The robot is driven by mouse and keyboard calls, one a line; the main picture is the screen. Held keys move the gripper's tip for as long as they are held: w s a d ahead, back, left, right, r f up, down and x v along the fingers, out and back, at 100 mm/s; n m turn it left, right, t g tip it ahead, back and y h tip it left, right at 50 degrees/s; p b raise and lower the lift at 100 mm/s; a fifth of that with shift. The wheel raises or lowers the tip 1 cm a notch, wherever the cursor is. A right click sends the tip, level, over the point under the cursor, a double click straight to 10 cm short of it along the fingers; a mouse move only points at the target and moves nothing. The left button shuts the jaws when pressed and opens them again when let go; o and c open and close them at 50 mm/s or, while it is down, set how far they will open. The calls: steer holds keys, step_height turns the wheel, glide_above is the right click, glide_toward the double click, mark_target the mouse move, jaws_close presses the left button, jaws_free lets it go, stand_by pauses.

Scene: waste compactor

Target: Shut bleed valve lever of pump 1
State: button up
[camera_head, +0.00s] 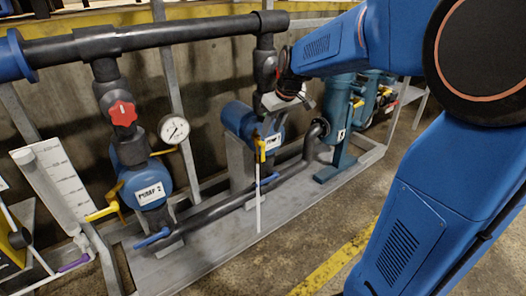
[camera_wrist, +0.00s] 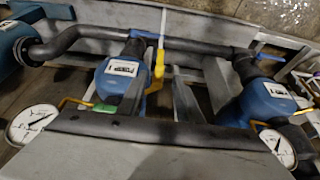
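Pump 1 (camera_head: 240,120) is the blue pump with a white label in the middle of the head view; its label is too small to read surely. It also shows left of centre in the wrist view (camera_wrist: 118,82). A yellow lever (camera_head: 260,151) stands roughly upright at its front, above a thin white pipe. The yellow lever shows in the wrist view (camera_wrist: 158,66). A blue handle (camera_head: 269,180) sits lower down. My gripper (camera_head: 287,114) hangs above and slightly right of the yellow lever. Its fingers (camera_wrist: 157,84) are apart and empty, with the lever beyond the gap.
Pump 2 (camera_head: 148,185) stands at left, with its own yellow lever (camera_head: 102,212), blue handle (camera_head: 152,238), red valve handle (camera_head: 123,113) and gauge (camera_head: 173,129). A dark pipe (camera_head: 180,33) runs overhead. A grey frame edges the pumps; the floor in front (camera_head: 310,245) is clear.

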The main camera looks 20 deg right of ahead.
mark_target(264, 148)
steer(key=x, duration=1.3)
steer(key=shift+f, duration=0.25)
jaws_close()
